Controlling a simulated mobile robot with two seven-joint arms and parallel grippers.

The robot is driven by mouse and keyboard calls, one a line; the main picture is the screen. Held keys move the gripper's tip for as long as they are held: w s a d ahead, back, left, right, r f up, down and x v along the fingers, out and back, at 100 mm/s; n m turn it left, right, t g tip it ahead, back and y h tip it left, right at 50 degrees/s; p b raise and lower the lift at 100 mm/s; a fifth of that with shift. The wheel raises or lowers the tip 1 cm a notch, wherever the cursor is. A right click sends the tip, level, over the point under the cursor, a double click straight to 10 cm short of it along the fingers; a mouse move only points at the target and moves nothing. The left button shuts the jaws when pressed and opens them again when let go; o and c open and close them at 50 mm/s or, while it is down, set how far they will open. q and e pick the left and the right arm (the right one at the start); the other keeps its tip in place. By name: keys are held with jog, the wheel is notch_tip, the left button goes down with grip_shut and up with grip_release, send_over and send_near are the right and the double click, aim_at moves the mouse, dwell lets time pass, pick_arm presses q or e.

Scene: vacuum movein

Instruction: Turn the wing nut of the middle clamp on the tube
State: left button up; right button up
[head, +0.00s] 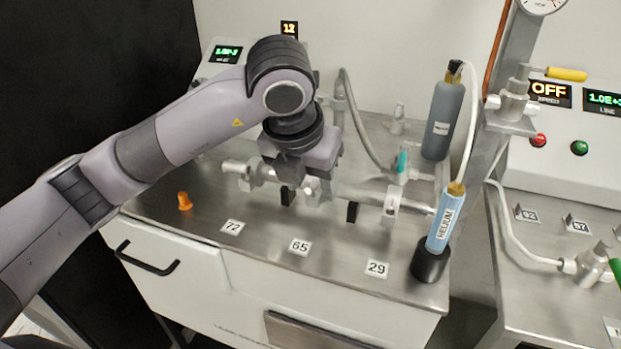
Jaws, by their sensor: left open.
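A horizontal metal tube (368,196) runs along the steel bench with clamps on it. The left clamp (256,173) and the right clamp (391,203) show clear of my arm. The middle clamp (313,189), behind the label 65, is partly hidden under my left gripper (312,176). The gripper is open and points down over the tube at this clamp. Its fingertips and the wing nut are largely hidden, so I cannot tell whether they touch. My right gripper is out of view.
Labels 72 (232,227), 65 (300,247) and 29 (377,268) stand along the front. An orange cap (185,201) stands at the left. A blue helium bottle (446,220) and a grey bottle (442,118) stand at the right. The front strip of the bench is mostly free.

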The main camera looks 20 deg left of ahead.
pick_arm(q)
jog(key=shift+w+f, duration=0.1)
jog(key=shift+f, duration=0.1)
grip_shut()
dwell(1.2)
grip_release()
jog(key=v, duration=0.7)
jog(key=shift+r, duration=0.15)
